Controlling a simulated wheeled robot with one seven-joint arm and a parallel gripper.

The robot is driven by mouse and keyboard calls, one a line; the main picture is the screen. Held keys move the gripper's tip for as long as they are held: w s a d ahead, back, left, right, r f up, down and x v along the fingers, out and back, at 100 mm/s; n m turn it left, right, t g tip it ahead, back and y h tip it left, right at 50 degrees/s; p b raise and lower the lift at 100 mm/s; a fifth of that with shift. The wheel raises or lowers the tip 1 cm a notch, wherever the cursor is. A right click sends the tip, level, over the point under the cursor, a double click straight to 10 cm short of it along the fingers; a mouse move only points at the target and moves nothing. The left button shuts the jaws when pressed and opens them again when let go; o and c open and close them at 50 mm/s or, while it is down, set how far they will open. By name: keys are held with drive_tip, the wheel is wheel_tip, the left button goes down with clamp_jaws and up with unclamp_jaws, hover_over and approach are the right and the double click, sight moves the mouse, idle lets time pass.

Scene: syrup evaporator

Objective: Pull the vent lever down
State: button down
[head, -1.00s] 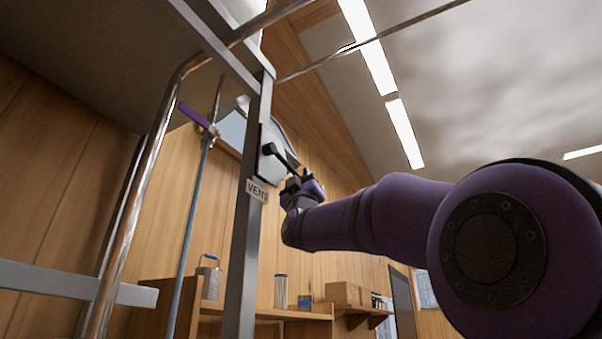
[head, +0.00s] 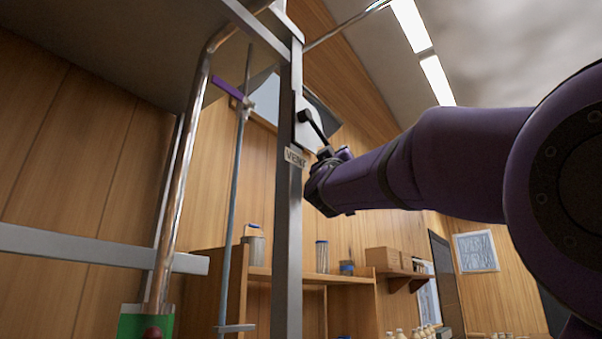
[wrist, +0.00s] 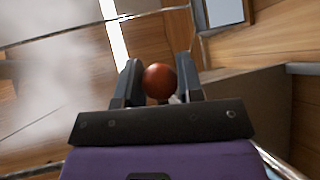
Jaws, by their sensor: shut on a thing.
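The vent lever (head: 316,126) is a dark bar on a pale plate fixed to the grey metal post, just above the VENT label (head: 295,158). It slants down to the right from its pivot to my gripper (head: 326,160). In the wrist view a red-brown ball knob (wrist: 160,82) sits between the two fingers of my gripper (wrist: 160,85), which are closed on it. In the head view the knob is hidden by my gripper.
The grey post (head: 289,220) stands just left of my gripper. A purple-handled valve (head: 227,88) on a thin pipe is further left. A shelf (head: 310,276) with jars and a box (head: 383,260) stands behind. A large pan hangs overhead at upper left.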

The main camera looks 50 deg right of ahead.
drive_tip(key=c, duration=0.8)
unclamp_jaws()
drive_tip(key=v, duration=1)
drive_tip(key=shift+a+f, duration=0.25)
drive_tip(key=shift+f, duration=0.1)
